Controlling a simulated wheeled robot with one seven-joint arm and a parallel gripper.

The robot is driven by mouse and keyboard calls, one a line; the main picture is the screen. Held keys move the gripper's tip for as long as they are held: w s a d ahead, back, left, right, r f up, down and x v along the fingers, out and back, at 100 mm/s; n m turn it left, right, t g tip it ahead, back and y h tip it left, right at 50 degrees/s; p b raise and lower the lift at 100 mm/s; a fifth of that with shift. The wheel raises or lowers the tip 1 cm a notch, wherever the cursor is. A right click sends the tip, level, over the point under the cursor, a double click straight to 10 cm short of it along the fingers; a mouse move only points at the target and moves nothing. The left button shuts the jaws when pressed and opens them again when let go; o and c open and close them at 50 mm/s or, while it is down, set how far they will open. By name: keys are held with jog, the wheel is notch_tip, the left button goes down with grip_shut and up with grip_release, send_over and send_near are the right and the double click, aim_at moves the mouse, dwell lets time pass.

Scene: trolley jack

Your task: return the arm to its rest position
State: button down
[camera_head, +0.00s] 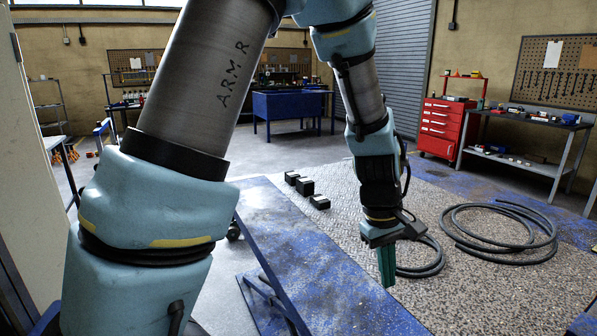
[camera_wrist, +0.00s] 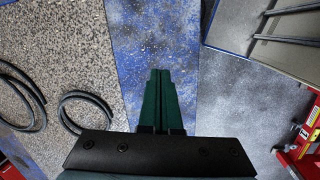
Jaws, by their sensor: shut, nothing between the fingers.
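My arm reaches up and over from the left in the head view and bends down at the middle right. My gripper (camera_head: 387,268) hangs pointing down above the floor, its green fingers together. In the wrist view the green fingers of my gripper (camera_wrist: 160,78) lie side by side, with nothing between them. Below the fingers in that view is the blue-painted floor strip (camera_wrist: 155,35). The fingers appear to touch nothing.
Black hoses (camera_head: 500,232) lie coiled on the textured floor at the right. Small black blocks (camera_head: 305,187) sit on the floor in the middle. A red tool cabinet (camera_head: 443,128), a grey workbench (camera_head: 520,160) and a blue workbench (camera_head: 290,108) stand farther back. Red machinery (camera_wrist: 303,150) shows at the wrist view's right.

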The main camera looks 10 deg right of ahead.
jog(key=w+a+r+m+t+y, duration=0.1)
jog(key=w+a+r, duration=0.1)
jog(key=a, duration=1.3)
jog(key=w+a+r+m+t, duration=0.1)
jog(key=w+a, duration=0.3)
jog(key=a, duration=1.2)
jog(key=shift+w+r+m+t+y, duration=0.2)
jog(key=shift+r+m+t+y, duration=0.15)
jog(key=shift+r, duration=0.35)
jog(key=shift+d, duration=0.1)
